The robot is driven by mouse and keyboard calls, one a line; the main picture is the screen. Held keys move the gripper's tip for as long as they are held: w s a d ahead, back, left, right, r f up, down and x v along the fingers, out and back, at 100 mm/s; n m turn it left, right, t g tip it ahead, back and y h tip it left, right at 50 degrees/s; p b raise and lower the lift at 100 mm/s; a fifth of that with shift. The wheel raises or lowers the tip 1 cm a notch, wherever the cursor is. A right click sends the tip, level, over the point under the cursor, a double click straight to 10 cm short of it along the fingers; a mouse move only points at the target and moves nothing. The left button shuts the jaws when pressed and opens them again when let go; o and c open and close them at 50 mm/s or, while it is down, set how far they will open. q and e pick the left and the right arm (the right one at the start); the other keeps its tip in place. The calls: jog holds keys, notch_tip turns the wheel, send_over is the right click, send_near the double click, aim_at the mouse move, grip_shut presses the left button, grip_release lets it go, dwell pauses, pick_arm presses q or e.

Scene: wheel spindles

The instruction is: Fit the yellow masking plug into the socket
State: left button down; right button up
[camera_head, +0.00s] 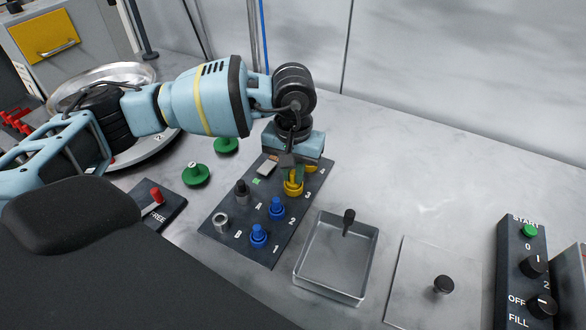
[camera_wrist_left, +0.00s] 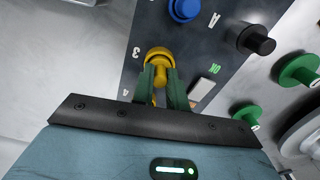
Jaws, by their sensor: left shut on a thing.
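The yellow plug (camera_head: 293,187) stands at the spot marked 3 on the dark panel (camera_head: 262,243). In the left wrist view, the yellow plug (camera_wrist_left: 158,58) has a broad round base and a narrower top. My left gripper (camera_head: 291,172) comes from above with its green fingers shut on that top; the fingers (camera_wrist_left: 160,84) also show in the wrist view. I cannot tell whether the plug is seated or slightly raised. More yellow shows by the mark 4, mostly hidden by the gripper. A silver ring-like socket (camera_head: 221,221) is by the mark B.
Two blue plugs (camera_head: 258,236) stand at 1 and 2, and a black-topped one (camera_head: 241,189) near A. A metal tray (camera_head: 331,284) and a control box (camera_head: 522,272) lie to the right. Green knobbed pieces (camera_head: 196,175) and a round metal dish (camera_head: 160,147) are left.

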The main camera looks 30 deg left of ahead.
aim_at(293, 173)
pick_arm(q)
jog(key=shift+f, duration=0.15)
jog(key=c, duration=1.4)
grip_release()
notch_tip(293, 173, up, 12)
jog(key=shift+r, duration=0.25)
jog(key=shift+s+f, duration=0.1)
